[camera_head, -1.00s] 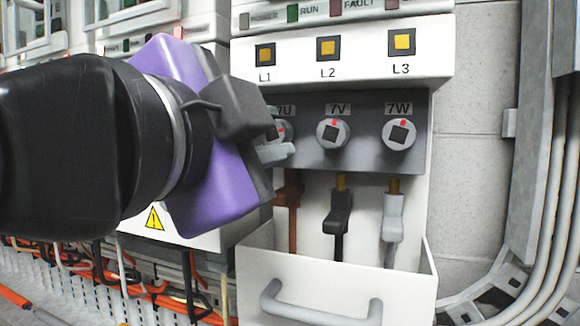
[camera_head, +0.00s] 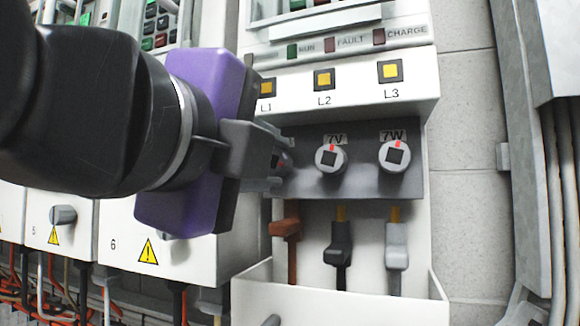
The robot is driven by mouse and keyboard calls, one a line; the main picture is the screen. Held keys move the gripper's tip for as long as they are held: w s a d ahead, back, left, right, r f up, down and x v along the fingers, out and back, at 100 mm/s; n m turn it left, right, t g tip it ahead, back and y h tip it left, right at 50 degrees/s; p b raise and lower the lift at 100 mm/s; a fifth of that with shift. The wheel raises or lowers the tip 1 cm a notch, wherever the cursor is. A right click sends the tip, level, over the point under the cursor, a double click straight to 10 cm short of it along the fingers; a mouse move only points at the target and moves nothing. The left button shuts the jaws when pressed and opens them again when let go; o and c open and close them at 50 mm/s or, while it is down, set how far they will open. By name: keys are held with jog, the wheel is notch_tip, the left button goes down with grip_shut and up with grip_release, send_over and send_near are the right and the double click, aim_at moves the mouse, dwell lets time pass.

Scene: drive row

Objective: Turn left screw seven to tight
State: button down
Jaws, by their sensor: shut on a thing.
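My gripper (camera_head: 272,172), on the purple and black wrist, is at the left screw 7U of drive seven. Its fingers are shut on that screw (camera_head: 287,160), which is mostly hidden behind them; only a small part of its face shows, so its mark's angle cannot be read. Screw 7V (camera_head: 331,158) and screw 7W (camera_head: 395,156) are grey round heads with dark square sockets and red marks near the top. They sit on the dark grey terminal block (camera_head: 362,184) to the right of my gripper.
Yellow indicators L1, L2 and L3 (camera_head: 390,71) sit above the block. Brown (camera_head: 286,229), black (camera_head: 338,250) and grey (camera_head: 396,246) cable lugs hang below. An open white cover (camera_head: 340,305) juts out underneath. Drive six (camera_head: 180,245) stands left; bare wall (camera_head: 465,200) lies right.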

jog(key=shift+f, duration=0.1)
dwell(0.4)
jog(key=c, duration=1.1)
grip_release()
jog(key=v, duration=0.7)
jog(key=shift+s+a, duration=0.1)
jog(key=shift+s, duration=0.3)
